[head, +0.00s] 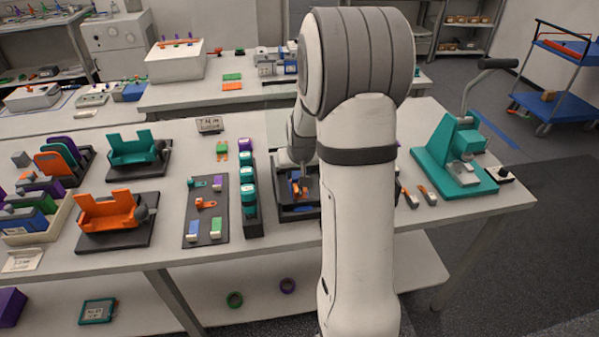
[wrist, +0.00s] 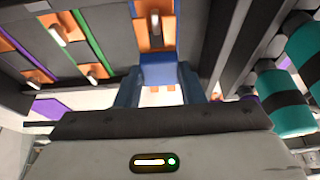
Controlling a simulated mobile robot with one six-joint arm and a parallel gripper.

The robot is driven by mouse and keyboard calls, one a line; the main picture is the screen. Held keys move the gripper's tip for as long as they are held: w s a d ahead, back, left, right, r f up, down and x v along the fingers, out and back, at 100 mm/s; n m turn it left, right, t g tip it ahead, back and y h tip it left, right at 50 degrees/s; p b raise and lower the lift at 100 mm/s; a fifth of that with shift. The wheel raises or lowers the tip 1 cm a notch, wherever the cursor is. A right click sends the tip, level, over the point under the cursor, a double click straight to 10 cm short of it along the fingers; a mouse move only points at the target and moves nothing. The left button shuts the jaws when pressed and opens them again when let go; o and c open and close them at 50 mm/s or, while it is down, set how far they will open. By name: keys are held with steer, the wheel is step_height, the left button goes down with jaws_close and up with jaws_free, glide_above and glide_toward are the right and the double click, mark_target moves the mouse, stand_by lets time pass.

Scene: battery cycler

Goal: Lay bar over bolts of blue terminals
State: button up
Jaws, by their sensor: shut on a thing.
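My gripper (wrist: 158,78) is shut on a blue block, which I take to be the grip of the bar (wrist: 158,70); small orange bits show under it. Just beyond the block, an orange terminal (wrist: 155,32) with a pale upright bolt lies between blue edges. I cannot tell whether the bar touches it or passes over its bolt. Other orange terminals with bolts (wrist: 97,71) sit to the left among green and purple strips. In the head view the dark battery fixture (head: 300,214) is partly hidden behind my arm, and the bar cannot be told apart there.
A rack of teal cells (head: 249,190) stands close left of the fixture. A dark mat (head: 207,232) with coloured pieces lies farther left, near an orange holder (head: 108,210). A teal press (head: 455,160) stands on the right. The front right tabletop is fairly clear.

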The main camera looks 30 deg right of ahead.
steer(key=shift+f, duration=0.1)
steer(key=shift+f+b, duration=0.7)
steer(key=shift+b, duration=0.1)
steer(key=shift+f+b, duration=0.65)
steer(key=shift+b, duration=0.2)
stand_by(0.5)
steer(key=o, duration=1.1)
steer(key=shift+b+v, duration=0.3)
steer(key=shift+v, duration=3.65)
